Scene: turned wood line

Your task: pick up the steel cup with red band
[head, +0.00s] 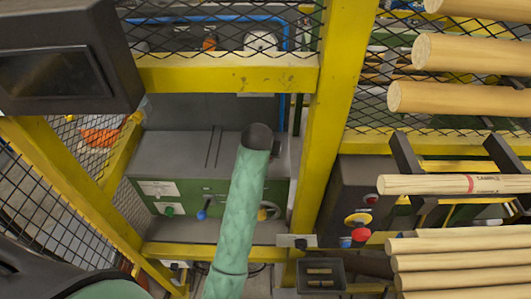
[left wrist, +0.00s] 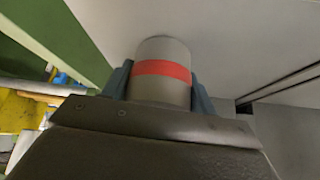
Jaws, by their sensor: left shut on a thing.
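The steel cup with red band (left wrist: 163,52) shows in the left wrist view, a plain grey cylinder with an orange-red stripe around it. My left gripper (left wrist: 161,75) is shut on it, one blue-grey finger on each side. The lower part of the cup is hidden behind the gripper body. A grey surface lies behind the cup; I cannot tell whether the cup touches it. I cannot make out the cup or the left gripper's fingers in the head view. My right gripper is in neither view.
A yellow post (head: 336,110) and yellow rail (head: 225,74) with black mesh frame a grey machine with a green front panel (head: 186,207). A dark control box (head: 354,190) with a red button stands right of the post. Wooden rods (head: 460,56) lie on racks at right.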

